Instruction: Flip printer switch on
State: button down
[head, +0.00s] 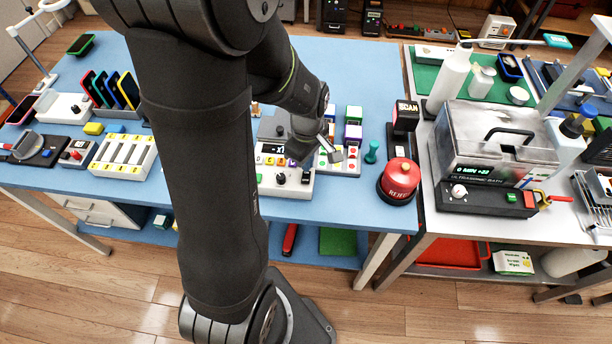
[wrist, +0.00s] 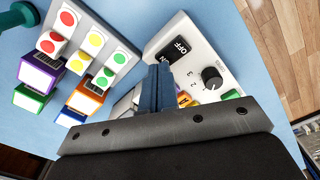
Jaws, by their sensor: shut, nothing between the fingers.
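The printer is a white box (head: 268,187) below my gripper in the head view; its pale panel (wrist: 198,40) is in the wrist view. It has a black knob (wrist: 212,78) and a black switch (wrist: 176,52) lettered OFF and ON. My gripper (wrist: 158,70) is shut and empty, its fingertips beside the ON end of the switch in the wrist view. I cannot tell whether they touch it. The fingers hide part of the panel. In the head view my gripper (head: 300,150) is over the printer's back part.
A grey panel (wrist: 95,20) with red, yellow and green buttons and coloured stamps stands beside the printer. The blue table in front of the printer is narrow.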

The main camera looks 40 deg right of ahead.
notch_tip(320, 180, up, 6)
jog(key=shift+r, duration=0.2)
dwell(0.5)
jog(key=shift+f, duration=3.55)
jog(key=shift+r, duration=0.2)
jog(key=w+a+r+n, duration=0.1)
jog(key=w+r+n, duration=0.1)
jog(key=r, duration=1)
jog(key=w+a+r+n, duration=0.1)
jog(key=w+r, duration=0.4)
jog(key=r, duration=0.7)
jog(key=shift+a+n, duration=0.35)
jog(key=shift+n, duration=0.25)
